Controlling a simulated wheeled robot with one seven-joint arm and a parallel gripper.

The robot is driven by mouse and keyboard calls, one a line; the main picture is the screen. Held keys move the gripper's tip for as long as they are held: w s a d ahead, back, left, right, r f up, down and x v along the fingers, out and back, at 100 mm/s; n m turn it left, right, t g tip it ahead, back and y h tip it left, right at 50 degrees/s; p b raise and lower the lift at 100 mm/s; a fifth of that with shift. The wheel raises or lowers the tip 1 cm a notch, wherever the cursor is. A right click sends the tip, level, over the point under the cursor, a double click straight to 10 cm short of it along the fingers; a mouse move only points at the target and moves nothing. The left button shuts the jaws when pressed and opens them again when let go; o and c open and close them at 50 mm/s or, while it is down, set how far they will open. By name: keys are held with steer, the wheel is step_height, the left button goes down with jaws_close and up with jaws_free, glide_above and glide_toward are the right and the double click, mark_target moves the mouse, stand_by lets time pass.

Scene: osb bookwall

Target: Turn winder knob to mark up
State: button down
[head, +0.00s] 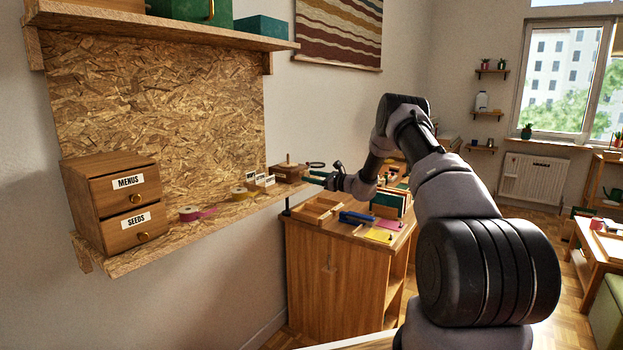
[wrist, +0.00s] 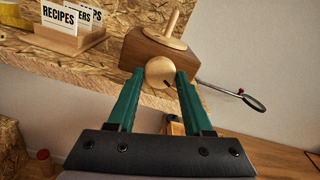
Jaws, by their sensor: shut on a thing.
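The winder (wrist: 150,50) is a brown wooden block with a pale disc and peg on top, at the edge of the chipboard shelf in the wrist view. In the head view the winder (head: 287,174) is at the shelf's right end. Its round pale knob (wrist: 158,68) is on the face toward me. A small dark mark shows low on the knob, toward the lower right in the wrist view. My gripper (wrist: 160,76) has its two green fingers shut on the knob, one on each side. In the head view my gripper (head: 318,177) is beside the winder.
Card holders (wrist: 75,38) stand left of the winder. A round-ended metal rod (wrist: 240,97) sticks out to its right. The chipboard shelf (head: 175,242) holds tape rolls and a drawer box (head: 112,200). A wooden cabinet (head: 335,275) with trays and folders stands below.

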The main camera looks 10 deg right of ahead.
steer(key=shift+n, duration=2)
steer(key=shift+c, duration=1.5)
jaws_free()
steer(key=shift+f, duration=0.1)
